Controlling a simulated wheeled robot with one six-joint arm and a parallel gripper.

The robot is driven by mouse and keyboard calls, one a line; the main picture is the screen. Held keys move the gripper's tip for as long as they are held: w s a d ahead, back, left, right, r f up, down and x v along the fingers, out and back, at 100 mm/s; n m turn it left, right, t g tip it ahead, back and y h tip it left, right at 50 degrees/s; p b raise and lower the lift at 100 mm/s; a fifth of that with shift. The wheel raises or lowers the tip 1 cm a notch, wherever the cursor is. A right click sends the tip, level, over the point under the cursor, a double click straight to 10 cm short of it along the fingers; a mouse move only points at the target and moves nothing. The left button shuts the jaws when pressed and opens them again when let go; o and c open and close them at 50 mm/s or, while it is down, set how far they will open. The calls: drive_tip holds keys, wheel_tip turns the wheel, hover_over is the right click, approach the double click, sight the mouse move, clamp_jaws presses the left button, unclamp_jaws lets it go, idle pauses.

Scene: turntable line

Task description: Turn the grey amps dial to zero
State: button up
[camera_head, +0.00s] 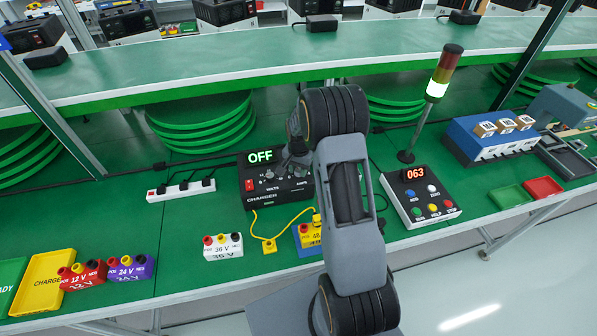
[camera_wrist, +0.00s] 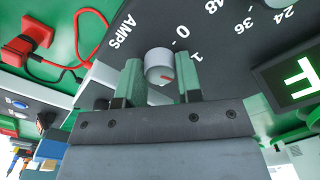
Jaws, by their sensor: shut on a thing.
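The grey amps dial (camera_wrist: 158,62) sits on the black charger's face, beside the white AMPS lettering and the 0 and 1 marks. My gripper (camera_wrist: 160,78) is shut on the dial, one green-padded finger on each side. A small red mark shows on the dial's lower right side in the wrist view; its exact setting is hard to tell. In the head view the black charger (camera_head: 277,203) stands on the green bench with its display reading OFF. My arm hides its right part and the amps dial there.
A white power strip (camera_head: 181,189) lies left of the charger. The white 36 V block (camera_head: 223,246) and a yellow block (camera_head: 309,234) stand in front, with a yellow cable near them. A button box (camera_head: 420,195) reading 063 and a signal tower (camera_head: 437,88) are at right.

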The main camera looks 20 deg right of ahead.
sight(299, 170)
drive_tip(key=n+b, duration=0.2)
drive_tip(key=n, duration=0.2)
drive_tip(key=shift+f+n, duration=0.1)
drive_tip(key=shift+n, duration=0.2)
drive_tip(key=n+b, duration=0.1)
drive_tip(key=n, duration=0.2)
drive_tip(key=shift+n, duration=0.3)
drive_tip(key=n+b, duration=0.1)
drive_tip(key=n, duration=0.3)
drive_tip(key=shift+b, duration=0.35)
drive_tip(key=shift+n+b, duration=0.35)
drive_tip(key=shift+n, duration=1.85)
drive_tip(key=o, duration=0.9)
drive_tip(key=shift+o, duration=0.2)
drive_tip(key=shift+r, duration=0.25)
wheel_tip(299, 170, up, 14)
drive_tip(key=shift+f, duration=0.2)
